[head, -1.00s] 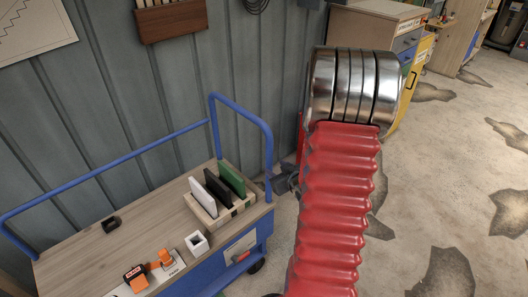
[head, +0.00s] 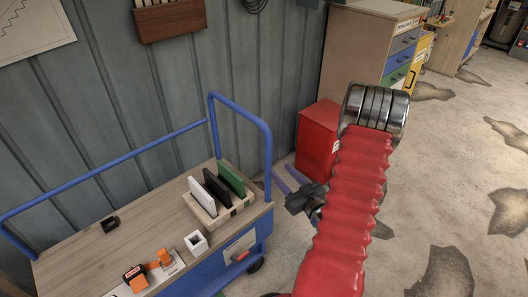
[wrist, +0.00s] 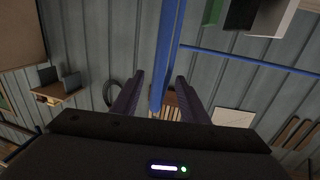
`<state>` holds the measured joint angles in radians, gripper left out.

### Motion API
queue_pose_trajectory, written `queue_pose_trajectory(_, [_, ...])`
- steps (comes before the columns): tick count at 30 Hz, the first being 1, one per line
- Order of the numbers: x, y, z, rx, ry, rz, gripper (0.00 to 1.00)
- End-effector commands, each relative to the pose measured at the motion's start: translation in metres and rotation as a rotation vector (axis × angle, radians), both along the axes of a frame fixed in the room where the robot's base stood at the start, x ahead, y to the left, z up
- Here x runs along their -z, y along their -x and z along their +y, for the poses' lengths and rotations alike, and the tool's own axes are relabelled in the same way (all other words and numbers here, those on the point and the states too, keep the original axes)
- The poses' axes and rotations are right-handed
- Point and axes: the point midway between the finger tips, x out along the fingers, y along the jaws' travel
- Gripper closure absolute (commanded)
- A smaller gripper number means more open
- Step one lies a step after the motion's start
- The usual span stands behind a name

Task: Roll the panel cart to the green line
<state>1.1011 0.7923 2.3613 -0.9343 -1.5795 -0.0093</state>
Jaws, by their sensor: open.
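The panel cart (head: 75,257) stands along the wall at the left in the head view, with a wooden deck and blue tubular rails. Its blue hoop handle (head: 240,108) rises at the right end. My gripper (head: 281,172) is open, just right of the handle's near post, its fingers pointing toward it. In the wrist view a blue post (wrist: 168,60) appears between the fingers of my gripper (wrist: 154,84); I cannot tell if it touches them. A wooden rack (head: 235,212) on the deck holds white, black and green panels. No green line is visible.
A red cabinet (head: 318,140) stands against the wall behind my arm. A drawer cabinet (head: 365,45) stands farther back. A white block (head: 196,242) and orange tools (head: 135,277) lie on the deck. The cracked concrete floor (head: 455,170) at right is open.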

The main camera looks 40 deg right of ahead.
Motion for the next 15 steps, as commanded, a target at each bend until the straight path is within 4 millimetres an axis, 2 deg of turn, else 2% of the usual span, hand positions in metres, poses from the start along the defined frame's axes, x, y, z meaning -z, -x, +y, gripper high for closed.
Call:
queue_pose_trajectory(8, [0.000,-0.011,-0.001,-0.003,0.000,0.001,0.60])
queue_pose_trajectory(15, [0.000,-0.042,-0.006,-0.003,0.002,0.000,0.60])
